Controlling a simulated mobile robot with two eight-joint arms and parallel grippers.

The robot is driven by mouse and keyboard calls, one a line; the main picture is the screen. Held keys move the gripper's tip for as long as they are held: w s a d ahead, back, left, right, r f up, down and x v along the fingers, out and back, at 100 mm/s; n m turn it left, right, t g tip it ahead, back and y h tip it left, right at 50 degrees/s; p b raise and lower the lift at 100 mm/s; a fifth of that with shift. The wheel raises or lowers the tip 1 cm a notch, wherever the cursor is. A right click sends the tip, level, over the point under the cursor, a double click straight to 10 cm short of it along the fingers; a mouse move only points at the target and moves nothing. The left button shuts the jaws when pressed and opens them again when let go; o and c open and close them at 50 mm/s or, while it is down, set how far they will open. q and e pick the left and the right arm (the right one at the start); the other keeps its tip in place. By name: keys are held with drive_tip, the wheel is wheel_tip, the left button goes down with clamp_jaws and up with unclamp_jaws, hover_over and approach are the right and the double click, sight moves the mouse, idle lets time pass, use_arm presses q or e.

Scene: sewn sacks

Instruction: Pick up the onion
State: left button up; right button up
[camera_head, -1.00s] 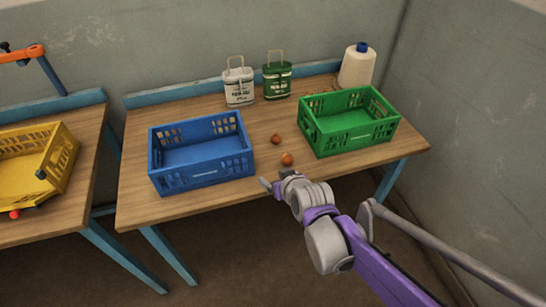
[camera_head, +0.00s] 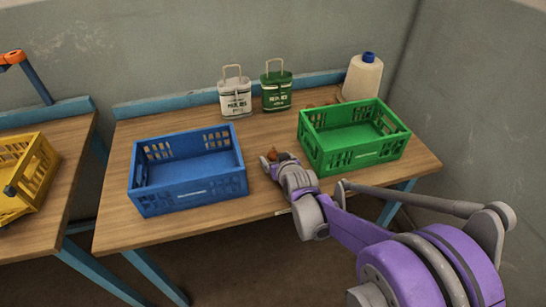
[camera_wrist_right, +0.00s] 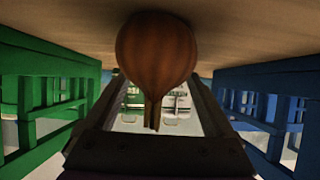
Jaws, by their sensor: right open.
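A brown-orange onion (camera_head: 273,154) lies on the wooden table between the blue and green crates, partly hidden by my right gripper. My right gripper (camera_head: 275,161) is low over the table at the onion. In the right wrist view the onion (camera_wrist_right: 156,50) sits large and centred between the two open fingers, its stem pointing down in the picture. Whether the fingers touch it cannot be told. A second onion is not clearly visible behind the gripper. My left gripper is not in view.
A blue crate (camera_head: 190,192) stands left of the gripper and a green crate (camera_head: 355,160) close on its right. White (camera_head: 235,98) and green (camera_head: 276,92) handled sacks and a white, blue-topped container (camera_head: 362,80) stand behind. A yellow crate (camera_head: 35,180) is on the left table.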

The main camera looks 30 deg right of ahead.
drive_tip(key=shift+x, duration=1)
drive_tip(key=shift+r, duration=0.1)
